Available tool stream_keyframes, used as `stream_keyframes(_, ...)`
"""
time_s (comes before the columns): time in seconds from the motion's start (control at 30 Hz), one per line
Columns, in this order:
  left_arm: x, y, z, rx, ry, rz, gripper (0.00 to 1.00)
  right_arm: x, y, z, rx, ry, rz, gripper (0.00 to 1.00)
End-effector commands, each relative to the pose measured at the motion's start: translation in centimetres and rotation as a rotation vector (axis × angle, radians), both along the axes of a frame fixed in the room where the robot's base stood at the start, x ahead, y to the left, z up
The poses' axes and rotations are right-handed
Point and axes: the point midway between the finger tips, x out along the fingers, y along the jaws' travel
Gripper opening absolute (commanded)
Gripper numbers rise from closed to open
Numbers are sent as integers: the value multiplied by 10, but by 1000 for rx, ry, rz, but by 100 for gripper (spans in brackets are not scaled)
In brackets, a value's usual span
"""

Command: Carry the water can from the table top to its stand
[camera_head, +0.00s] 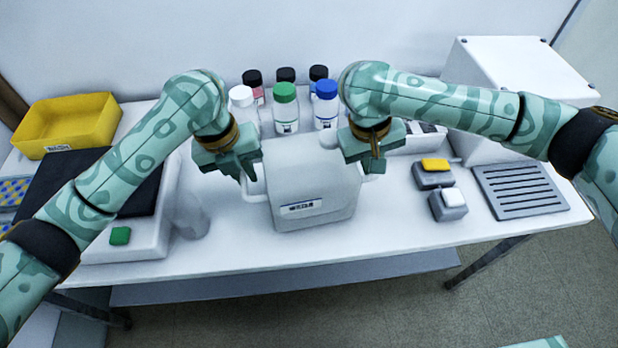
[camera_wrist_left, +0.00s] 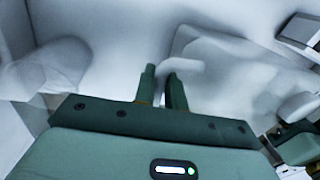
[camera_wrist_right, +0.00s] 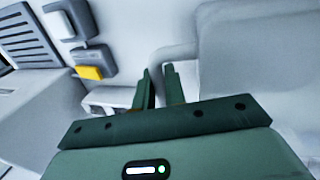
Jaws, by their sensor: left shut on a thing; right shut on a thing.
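The water can is a white, boxy can (camera_head: 312,185) with a small label on its front and a handle at each side. It is upright at the middle of the table top (camera_head: 250,245); I cannot tell whether it touches the table. My left gripper (camera_head: 246,176) is shut on its left handle, and my right gripper (camera_head: 374,160) is shut on its right handle. The can also shows in the left wrist view (camera_wrist_left: 225,65) and the right wrist view (camera_wrist_right: 250,50). I cannot tell for sure which thing is its stand.
Capped bottles, green (camera_head: 285,108) and blue (camera_head: 326,104) among them, stand behind the can. A slatted grey plate (camera_head: 520,190) and two small button blocks (camera_head: 432,175) lie right, before a white cabinet (camera_head: 515,75). A yellow bin (camera_head: 66,122) is far left.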

Motion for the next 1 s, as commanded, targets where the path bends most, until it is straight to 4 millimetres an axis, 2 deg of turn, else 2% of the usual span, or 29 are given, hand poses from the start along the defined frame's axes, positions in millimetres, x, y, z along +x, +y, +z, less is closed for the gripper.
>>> stream_keyframes(0.27,1,1,12,2,-10,1,0,1,-1,12,-2,-11,-1,0)
stream_keyframes(0.7,-1,1,69,2,-45,1,0,-1,-1,69,-2,-45,-2,0)
stream_keyframes(1.0,-1,1,69,2,-45,1,0,-1,-1,70,-3,-45,-2,0)
